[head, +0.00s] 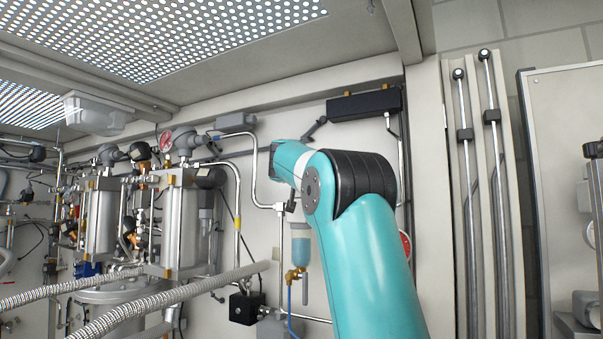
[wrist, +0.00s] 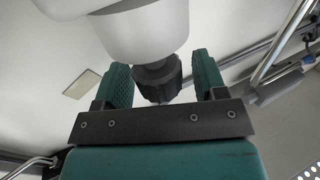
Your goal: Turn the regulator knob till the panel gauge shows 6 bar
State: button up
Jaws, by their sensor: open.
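A dark ribbed knob (wrist: 158,84), likely the regulator knob, shows in the wrist view under a pale rounded body (wrist: 130,28). My gripper (wrist: 164,76) is open, with one green ribbed finger on each side of the knob. Gaps show between the knob and both fingers, wider on the right. In the head view my teal arm covers part of the wall panel, and neither my gripper nor the knob can be made out. A red-and-white round item (head: 405,245) peeks out behind my arm; I cannot tell whether it is the panel gauge. No pressure reading is legible.
A clear bowl with bluish liquid (head: 301,252) hangs left of my arm, near steel pipes. Metal canisters (head: 180,225), a small red dial (head: 166,142) and ribbed hoses (head: 170,298) crowd the left. A black box (head: 363,104) is mounted above my arm.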

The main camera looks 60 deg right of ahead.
jog(key=c, duration=0.9)
jog(key=shift+n+t+b, duration=0.3)
jog(key=shift+t+b, duration=0.05)
jog(key=shift+t, duration=0.05)
jog(key=shift+s+d+f+n+t+y+b, duration=0.1)
jog(key=shift+n+t+y+b, duration=0.25)
jog(key=shift+n+t+y, duration=0.2)
jog(key=shift+s+n+t+y+b, duration=0.1)
jog(key=shift+n+t+y+b, duration=0.3)
jog(key=shift+t, duration=0.25)
jog(key=shift+n+t+y, duration=0.75)
jog(key=shift+t+y, duration=0.15)
jog(key=shift+y, duration=0.05)
jog(key=n+t+y+p, duration=0.1)
jog(key=y, duration=0.1)
jog(key=n+t+y+p, duration=0.1)
jog(key=n, duration=0.1)
jog(key=shift+w+r+t+y, duration=0.1)
jog(key=shift+r+t+y, duration=0.2)
jog(key=shift+y, duration=0.1)
jog(key=shift+n+t+y+p, duration=0.6)
jog(key=shift+n+y+p, duration=0.2)
jog(key=shift+y+p, duration=0.25)
jog(key=shift+w+f+n+y, duration=0.1)
jog(key=shift+n+y, duration=0.2)
jog(key=shift+y, duration=0.25)
